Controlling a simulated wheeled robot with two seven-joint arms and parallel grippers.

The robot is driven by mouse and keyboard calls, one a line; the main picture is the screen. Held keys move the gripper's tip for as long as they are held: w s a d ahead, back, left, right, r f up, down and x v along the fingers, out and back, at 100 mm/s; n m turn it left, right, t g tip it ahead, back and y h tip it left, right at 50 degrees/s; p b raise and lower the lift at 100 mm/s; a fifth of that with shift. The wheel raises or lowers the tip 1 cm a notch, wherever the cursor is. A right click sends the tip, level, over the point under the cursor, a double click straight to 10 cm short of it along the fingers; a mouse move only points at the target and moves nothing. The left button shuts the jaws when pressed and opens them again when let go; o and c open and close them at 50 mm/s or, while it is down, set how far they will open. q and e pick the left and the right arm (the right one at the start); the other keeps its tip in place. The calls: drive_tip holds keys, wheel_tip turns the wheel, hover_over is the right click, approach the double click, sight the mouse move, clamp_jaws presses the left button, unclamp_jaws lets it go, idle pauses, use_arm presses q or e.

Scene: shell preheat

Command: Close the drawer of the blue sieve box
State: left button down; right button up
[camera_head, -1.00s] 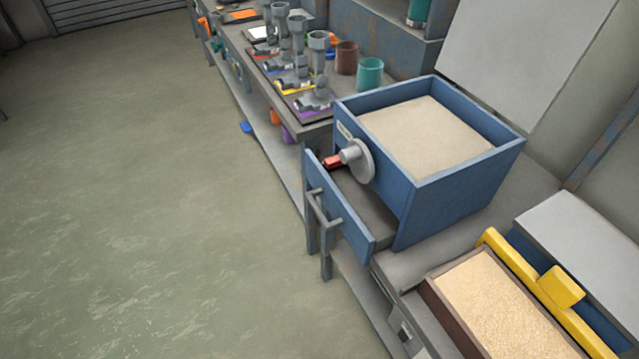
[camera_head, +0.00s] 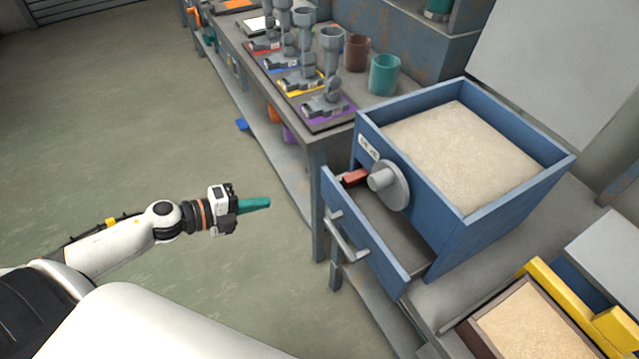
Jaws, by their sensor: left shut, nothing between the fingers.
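The blue sieve box (camera_head: 500,222) stands on the bench at the right, its top filled with pale sand (camera_head: 455,150). Its drawer (camera_head: 362,240) is pulled out toward the left, with a grey bar handle (camera_head: 345,238) on its front. A grey round knob (camera_head: 390,185) sits on the box's front face above the drawer, with a small red piece (camera_head: 354,178) beside it. My left gripper (camera_head: 268,203) has teal fingers, shut and empty. It is over the floor, left of the drawer front and apart from it. My right gripper is not in view.
A bench with several grey devices on coloured mats (camera_head: 325,108), a brown cup (camera_head: 357,53) and a teal cup (camera_head: 384,75) lies behind. A sand tray (camera_head: 530,330) with a yellow bar (camera_head: 540,272) is at the lower right. The floor left of the bench is open.

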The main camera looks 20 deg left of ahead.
sight(323, 187)
use_arm(q)
drive_tip(key=x, duration=0.4)
drive_tip(key=p+x, duration=0.1)
drive_tip(key=x, duration=0.4)
drive_tip(key=r+p+x, duration=0.1)
drive_tip(key=x, duration=0.3)
drive_tip(key=shift+w+d, duration=0.25)
drive_tip(key=shift+w, duration=0.05)
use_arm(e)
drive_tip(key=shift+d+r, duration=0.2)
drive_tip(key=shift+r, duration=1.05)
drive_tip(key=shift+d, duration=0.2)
use_arm(q)
drive_tip(key=w+d, duration=0.1)
drive_tip(key=w, duration=0.1)
drive_tip(key=w+d+p, duration=0.1)
drive_tip(key=w+d, duration=0.1)
drive_tip(key=w+d+p, duration=0.1)
drive_tip(key=shift+w+d+r, duration=0.1)
drive_tip(key=shift+w+d, duration=0.15)
drive_tip(key=shift+w, duration=0.15)
drive_tip(key=shift+r, duration=0.1)
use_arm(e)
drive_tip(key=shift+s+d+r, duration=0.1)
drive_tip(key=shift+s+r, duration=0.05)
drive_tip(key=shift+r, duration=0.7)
use_arm(q)
drive_tip(key=shift+a, duration=0.1)
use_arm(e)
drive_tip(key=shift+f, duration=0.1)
